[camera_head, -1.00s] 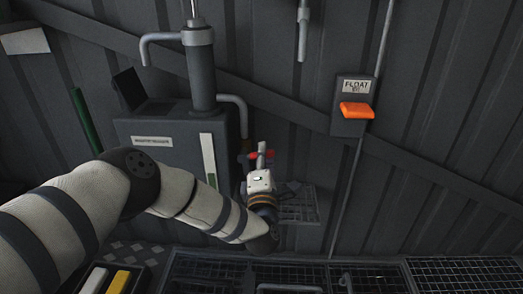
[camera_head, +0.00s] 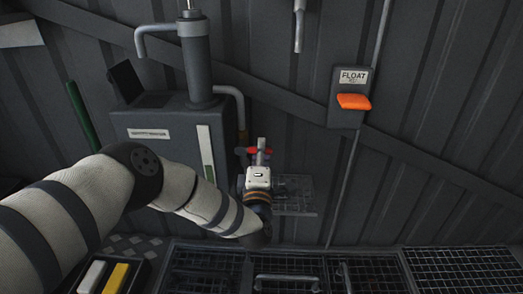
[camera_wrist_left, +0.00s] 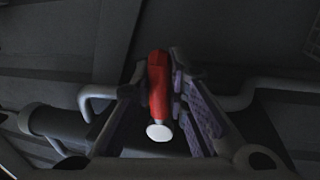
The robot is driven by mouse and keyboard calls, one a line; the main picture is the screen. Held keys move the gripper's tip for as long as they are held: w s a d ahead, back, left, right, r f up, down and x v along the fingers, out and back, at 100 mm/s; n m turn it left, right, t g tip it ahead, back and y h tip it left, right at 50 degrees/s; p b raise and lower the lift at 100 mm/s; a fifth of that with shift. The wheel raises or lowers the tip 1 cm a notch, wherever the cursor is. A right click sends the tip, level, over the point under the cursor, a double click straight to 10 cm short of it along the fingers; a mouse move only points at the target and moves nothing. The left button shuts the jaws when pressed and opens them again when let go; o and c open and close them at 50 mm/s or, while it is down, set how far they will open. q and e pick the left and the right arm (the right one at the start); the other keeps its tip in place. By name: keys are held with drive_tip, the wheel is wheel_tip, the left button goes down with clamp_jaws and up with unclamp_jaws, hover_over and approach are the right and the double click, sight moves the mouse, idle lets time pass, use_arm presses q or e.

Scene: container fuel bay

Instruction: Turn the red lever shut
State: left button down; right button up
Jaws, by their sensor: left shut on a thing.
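The left gripper is shut on the lever. My right gripper is in neither view.
A grey tank (camera_head: 165,150) with pipes stands on the left. An orange float switch (camera_head: 353,101) is on the wall at the right. A wire shelf (camera_head: 297,195) sits right of the gripper. Metal grates (camera_head: 460,268) and a tray with white and yellow blocks (camera_head: 142,278) lie below.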

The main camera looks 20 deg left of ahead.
use_arm(q)
drive_tip(key=c, duration=1.8)
unclamp_jaws()
drive_tip(key=shift+a+f, duration=0.1)
drive_tip(key=shift+f, duration=0.05)
drive_tip(key=shift+s, duration=0.15)
drive_tip(key=v, duration=1.2)
